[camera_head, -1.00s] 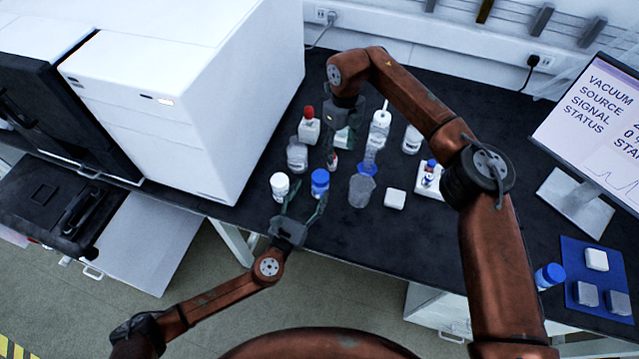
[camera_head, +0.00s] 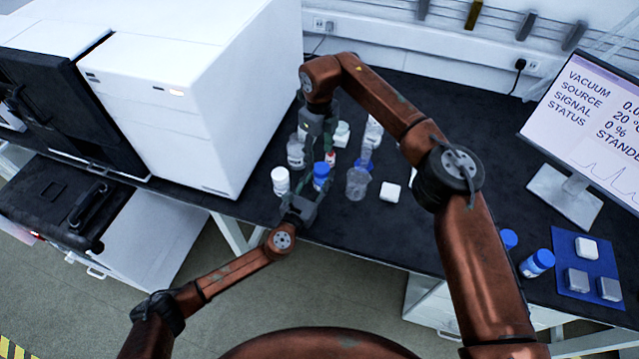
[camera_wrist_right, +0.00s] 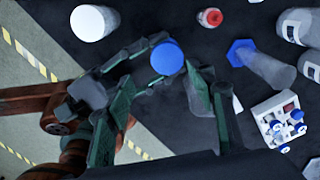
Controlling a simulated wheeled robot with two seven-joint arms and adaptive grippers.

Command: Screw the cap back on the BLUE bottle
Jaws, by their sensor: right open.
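A bottle with a blue cap (camera_head: 321,172) stands near the bench's front edge. In the right wrist view, the blue cap (camera_wrist_right: 167,57) shows from above as a round disc, its body mostly hidden. My left gripper (camera_head: 306,188) is low at the bench edge, with its fingers beside this bottle. One dark green finger lies close against the cap's left side in the wrist view; whether the jaws grip the bottle is unclear. My right gripper (camera_head: 318,145) hangs above and behind the bottle, pointing down, open. No separate loose cap can be made out.
A white-capped bottle (camera_head: 281,180) stands left of the blue-capped one. A large white instrument (camera_head: 210,90) fills the left.

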